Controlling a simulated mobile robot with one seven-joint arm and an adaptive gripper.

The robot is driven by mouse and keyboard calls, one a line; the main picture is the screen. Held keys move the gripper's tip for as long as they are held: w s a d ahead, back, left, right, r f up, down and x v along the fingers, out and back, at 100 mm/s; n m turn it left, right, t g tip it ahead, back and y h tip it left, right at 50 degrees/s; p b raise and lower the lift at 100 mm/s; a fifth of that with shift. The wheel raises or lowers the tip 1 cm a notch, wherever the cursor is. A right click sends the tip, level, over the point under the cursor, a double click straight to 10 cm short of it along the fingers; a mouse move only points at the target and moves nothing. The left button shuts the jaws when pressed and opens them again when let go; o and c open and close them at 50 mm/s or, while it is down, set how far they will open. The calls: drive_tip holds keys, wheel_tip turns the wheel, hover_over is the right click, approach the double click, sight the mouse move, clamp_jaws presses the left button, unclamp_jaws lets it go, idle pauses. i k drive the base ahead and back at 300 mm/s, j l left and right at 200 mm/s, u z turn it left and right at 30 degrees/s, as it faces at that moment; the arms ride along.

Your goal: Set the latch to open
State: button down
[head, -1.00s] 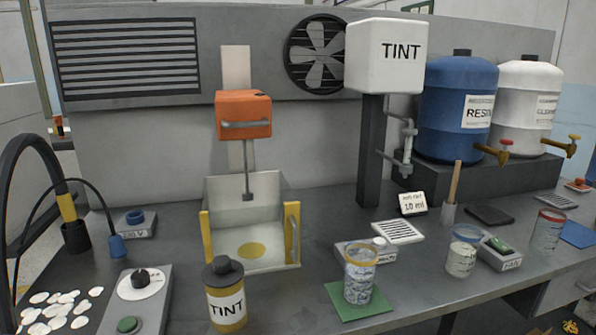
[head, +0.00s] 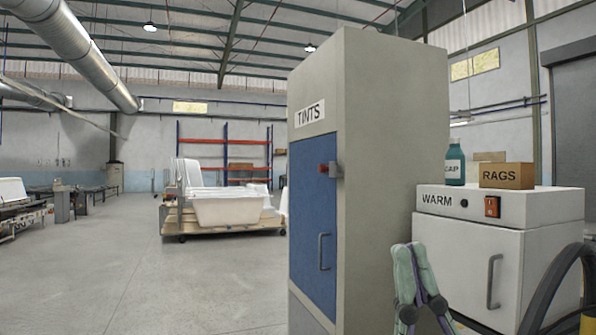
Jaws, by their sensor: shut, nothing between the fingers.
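The latch (head: 329,169) is a small red knob on a grey metal piece at the right edge of the blue door (head: 312,220) of a tall cabinet labelled TINTS (head: 385,150). The door looks closed, flush with the cabinet front. The exact setting of the latch is too small to tell. My gripper (head: 409,252), pale green and grey, shows at the bottom in front of the cabinet's side. It is shut and empty, fingertips upward, to the right of and below the latch in the picture, apart from it.
A vertical handle (head: 323,251) is on the blue door. To the right stands a white WARM box (head: 500,250) with a green-blue bottle (head: 455,163) and a RAGS box (head: 506,176) on top. A black hose (head: 553,290) curves at lower right.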

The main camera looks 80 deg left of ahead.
sight(322, 169)
drive_tip(key=u, duration=2.15)
